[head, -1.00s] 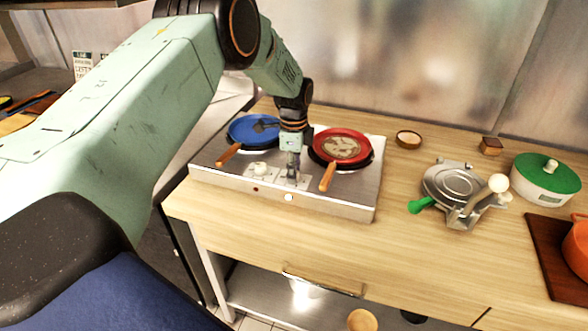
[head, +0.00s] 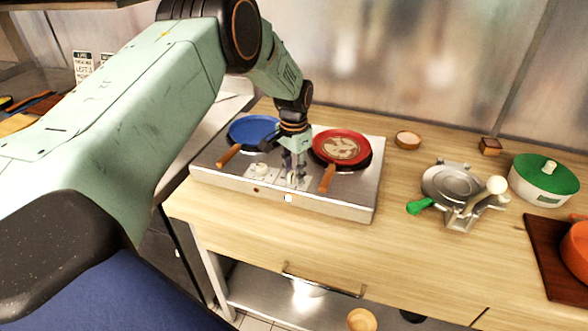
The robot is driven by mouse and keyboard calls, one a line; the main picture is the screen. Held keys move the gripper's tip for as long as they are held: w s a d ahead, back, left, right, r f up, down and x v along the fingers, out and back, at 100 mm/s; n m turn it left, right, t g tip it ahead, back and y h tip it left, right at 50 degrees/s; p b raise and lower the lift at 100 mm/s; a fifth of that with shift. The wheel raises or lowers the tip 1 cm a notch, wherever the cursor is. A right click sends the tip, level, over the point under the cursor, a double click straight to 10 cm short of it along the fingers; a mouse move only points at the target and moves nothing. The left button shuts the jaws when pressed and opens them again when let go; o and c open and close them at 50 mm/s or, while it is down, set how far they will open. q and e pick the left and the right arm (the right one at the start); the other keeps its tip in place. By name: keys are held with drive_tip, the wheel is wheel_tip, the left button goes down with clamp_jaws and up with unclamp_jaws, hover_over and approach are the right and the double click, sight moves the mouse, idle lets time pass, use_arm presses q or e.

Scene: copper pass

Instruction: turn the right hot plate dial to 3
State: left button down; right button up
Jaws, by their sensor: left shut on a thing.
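The hot plate (head: 345,206) is a steel double unit on the wooden counter. A blue pan (head: 252,129) sits on its left plate and a red pan (head: 342,147) with pale food on its right plate. The left dial (head: 262,168) is a pale knob in plain view. My left gripper (head: 294,178) points down at the right dial's place, between the two pan handles, and is shut on the right dial. The fingers hide most of that dial, so its setting cannot be read. My right gripper is not in view.
To the right on the counter stand a metal press (head: 452,186) with a green handle, a small wooden bowl (head: 408,139), a green-lidded pot (head: 545,178) and an orange pot (head: 575,248) on a dark board. The pan handles flank the gripper closely.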

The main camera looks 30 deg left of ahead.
use_arm(q)
drive_tip(key=n, duration=0.5)
drive_tip(key=shift+n+p, duration=0.3)
drive_tip(key=shift+p, duration=0.05)
drive_tip(key=n, duration=0.4)
drive_tip(key=n+p, duration=0.1)
drive_tip(key=n, duration=0.4)
drive_tip(key=shift+n+p, duration=0.35)
drive_tip(key=shift+n, duration=1.85)
drive_tip(key=c, duration=1)
unclamp_jaws()
